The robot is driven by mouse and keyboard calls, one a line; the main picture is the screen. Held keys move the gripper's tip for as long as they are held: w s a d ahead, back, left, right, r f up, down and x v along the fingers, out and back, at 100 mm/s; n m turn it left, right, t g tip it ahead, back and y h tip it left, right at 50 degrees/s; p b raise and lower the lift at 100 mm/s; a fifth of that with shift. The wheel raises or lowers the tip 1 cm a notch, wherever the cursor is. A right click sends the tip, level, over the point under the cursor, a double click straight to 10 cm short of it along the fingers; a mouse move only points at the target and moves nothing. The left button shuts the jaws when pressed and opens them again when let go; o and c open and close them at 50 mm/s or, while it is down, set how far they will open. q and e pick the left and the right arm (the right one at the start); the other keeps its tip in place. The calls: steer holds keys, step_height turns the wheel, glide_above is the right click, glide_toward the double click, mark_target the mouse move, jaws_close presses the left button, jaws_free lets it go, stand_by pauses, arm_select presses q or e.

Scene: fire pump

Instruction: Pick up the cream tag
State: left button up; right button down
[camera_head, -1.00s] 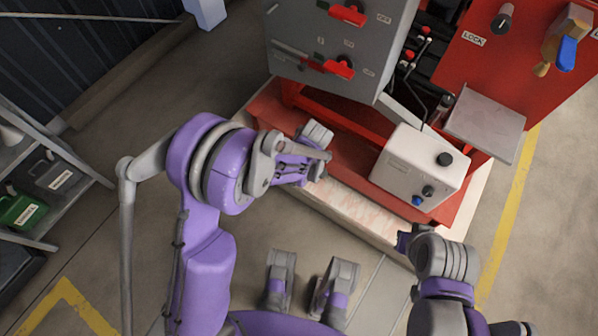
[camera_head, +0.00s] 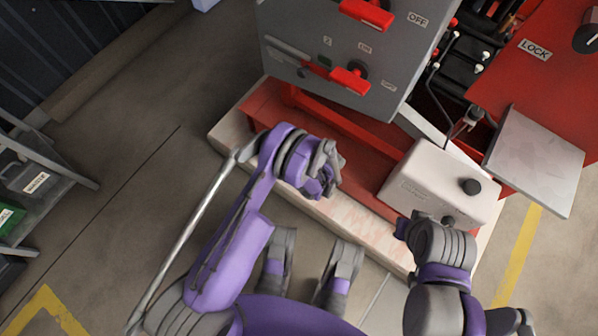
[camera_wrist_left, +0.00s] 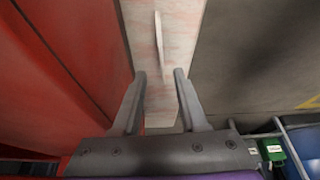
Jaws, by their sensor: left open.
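A thin cream tag (camera_wrist_left: 159,42) shows nearly edge-on in the left wrist view, above the pale plinth surface. It lies ahead of my left gripper (camera_wrist_left: 160,74), roughly in line with the gap between the fingertips. The fingers are apart with nothing seen held between them. In the head view my left gripper (camera_head: 328,168) is over the red base frame and the plinth edge; I cannot make out the tag there. My right gripper (camera_head: 404,228) is beside the white box, and its fingers are not clear.
The pale plinth (camera_head: 345,218) carries the red frame (camera_head: 270,110) and the white box (camera_head: 435,187). The grey cabinet (camera_head: 345,60) with red switches stands behind. A grey plate (camera_head: 535,160) juts out at the right. A shelf (camera_head: 50,170) stands at the left, with open floor between.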

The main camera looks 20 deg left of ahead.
arm_select(q)
steer(key=x, duration=0.2)
steer(key=shift+s+a+f, duration=0.1)
steer(key=shift+a+f, duration=0.05)
steer(key=shift+f, duration=0.15)
steer(key=x, duration=0.2)
steer(key=b+x, duration=0.2)
steer(key=x, duration=0.1)
steer(key=shift+f, duration=0.35)
jaws_close()
